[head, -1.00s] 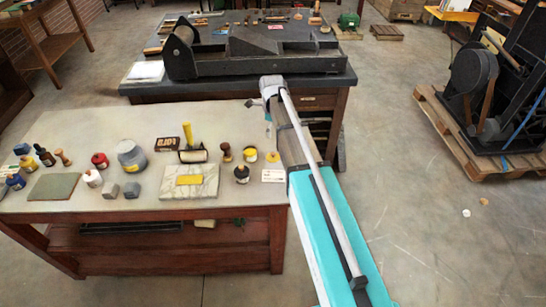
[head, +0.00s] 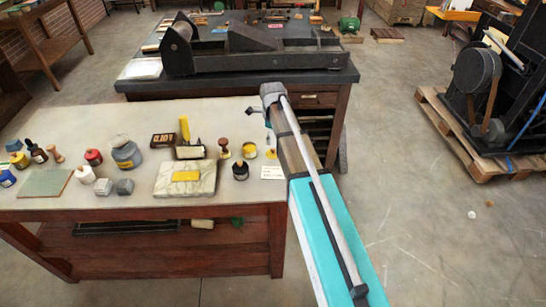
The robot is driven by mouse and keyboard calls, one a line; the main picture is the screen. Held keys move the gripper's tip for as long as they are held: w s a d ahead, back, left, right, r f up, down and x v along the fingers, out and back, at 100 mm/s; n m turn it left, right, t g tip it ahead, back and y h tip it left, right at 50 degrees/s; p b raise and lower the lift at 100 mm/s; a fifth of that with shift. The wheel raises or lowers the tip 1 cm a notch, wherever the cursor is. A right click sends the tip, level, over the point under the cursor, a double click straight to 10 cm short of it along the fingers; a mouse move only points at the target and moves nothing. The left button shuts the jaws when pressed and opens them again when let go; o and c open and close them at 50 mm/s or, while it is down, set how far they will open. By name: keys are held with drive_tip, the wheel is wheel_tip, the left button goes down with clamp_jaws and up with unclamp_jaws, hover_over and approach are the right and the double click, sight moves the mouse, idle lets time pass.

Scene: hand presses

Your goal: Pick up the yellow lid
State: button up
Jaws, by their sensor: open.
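A small flat yellow disc, which looks like the yellow lid (head: 271,154), lies near the right edge of the light-topped table in the head view, partly beside my arm. A yellow tin (head: 249,150) stands just left of it. My gripper (head: 259,123) is at the far end of my arm, above the table's back right corner and beyond the lid in the picture. It is open, and I see nothing in it. The arm hides part of its fingers.
The light table (head: 80,126) also holds a stone slab (head: 203,182), a dark bottle (head: 240,169), a wooden-handled stamp (head: 224,148) and a grey jug (head: 126,153). A dark bench with a press (head: 260,61) stands behind.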

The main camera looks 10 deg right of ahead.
sight(273, 149)
drive_tip(key=shift+f+b, duration=0.9)
drive_tip(key=shift+f, duration=0.3)
drive_tip(key=shift+f, duration=0.1)
drive_tip(key=shift+w+d+f+b, duration=0.15)
drive_tip(key=shift+f+b, duration=2.35)
drive_tip(key=shift+b, duration=0.1)
drive_tip(key=c, duration=1.3)
